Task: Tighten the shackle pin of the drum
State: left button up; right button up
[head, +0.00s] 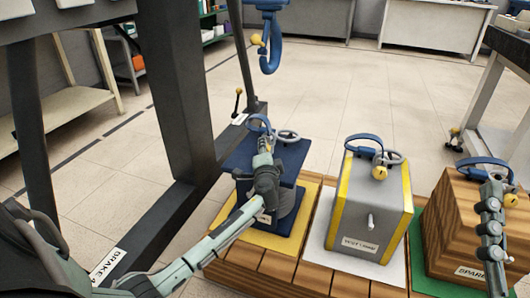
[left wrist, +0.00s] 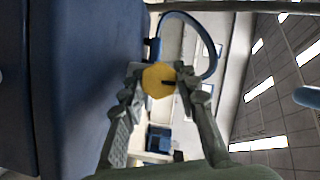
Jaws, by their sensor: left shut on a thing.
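The drum (head: 298,206) stands on a yellow mat, with dark blue flanges around a grey round body. A blue shackle (head: 257,120) rises from its top. My left gripper (head: 262,150) reaches over the drum's top at the shackle. In the left wrist view the blue shackle (left wrist: 213,43) arcs behind the fingers. The yellow shackle pin head (left wrist: 158,82) sits between the fingertips of my left gripper (left wrist: 160,84), which are shut on it. In the head view the gripper hides the pin. My right gripper (head: 490,207) is at the right edge; its jaws cannot be made out.
A grey block with yellow edges (head: 367,215) and a wooden crate (head: 452,215) stand right of the drum, each with a blue shackle. A blue crane hook (head: 270,55) hangs above and behind the drum. A dark steel post (head: 178,90) stands close at left.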

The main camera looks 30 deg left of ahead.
jog(key=shift+s+d+r, duration=0.1)
jog(key=shift+s+r, duration=0.05)
jog(key=shift+r, duration=0.1)
pick_arm(q)
jog(key=o, duration=1.2)
jog(key=shift+s, duration=0.1)
jog(key=v, duration=1.2)
